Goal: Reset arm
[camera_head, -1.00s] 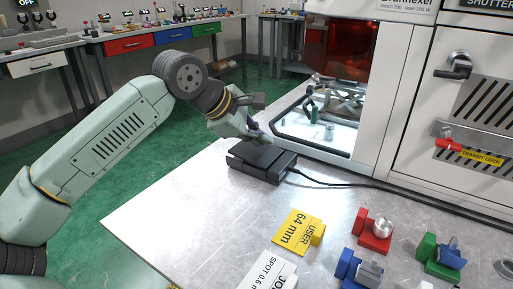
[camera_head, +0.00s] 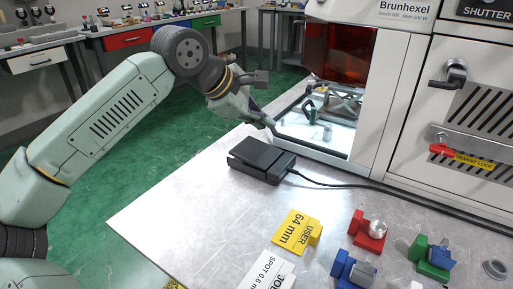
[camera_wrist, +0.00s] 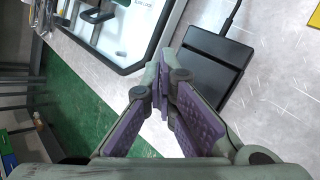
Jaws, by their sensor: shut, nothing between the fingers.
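My gripper (camera_head: 268,122) is in the head view at the end of my arm, near the far left edge of the metal table. It is above and just behind the black box (camera_head: 262,160), apart from it as far as I can tell. In the wrist view my gripper (camera_wrist: 162,80) has its purple-padded fingers together at the tips, with nothing held. The black box (camera_wrist: 208,62) lies to the right of the fingertips there, with a cable leaving it.
The open machine bay (camera_head: 325,130) with its lit bed is behind the box. A red transit lock handle (camera_head: 442,150) is on the cabinet. A yellow tag (camera_head: 296,232), a red block (camera_head: 367,232), a blue block (camera_head: 352,268) and a green block (camera_head: 430,258) stand at the table's front right.

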